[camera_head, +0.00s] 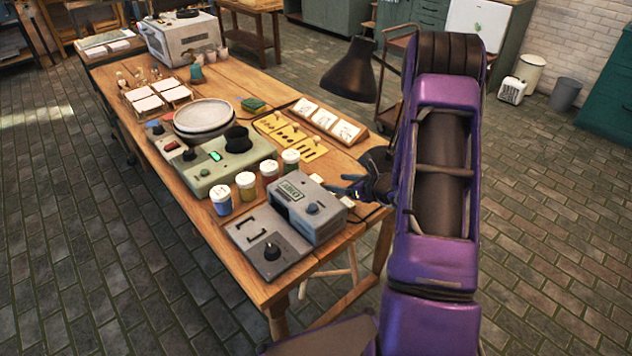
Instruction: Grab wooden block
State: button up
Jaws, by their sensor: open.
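My gripper (347,192) is at the right edge of the table, just right of the grey box-shaped device. It is open and points left, with nothing seen between its fingers. My purple arm covers part of the view behind it. I cannot pick out a separate wooden block with certainty. A long wooden holder (357,139) with several white cards lies along the table's right edge, behind my gripper and apart from it.
The wooden table (225,285) is crowded. A black lamp shade (350,70) hangs near the right edge. Yellow stencils (290,135) lie flat.

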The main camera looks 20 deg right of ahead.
aim_at(319, 180)
jog(key=x, duration=0.3)
jog(key=shift+w+a+f, duration=0.1)
jog(key=shift+w+f, duration=0.05)
jog(key=shift+w, duration=0.1)
jog(key=shift+a+x, duration=0.15)
jog(key=shift+x, duration=1.2)
jog(key=shift+a+x, duration=0.1)
jog(key=shift+x, duration=1.25)
jog(key=shift+s, duration=0.15)
jog(key=shift+c, duration=0.3)
grip_shut()
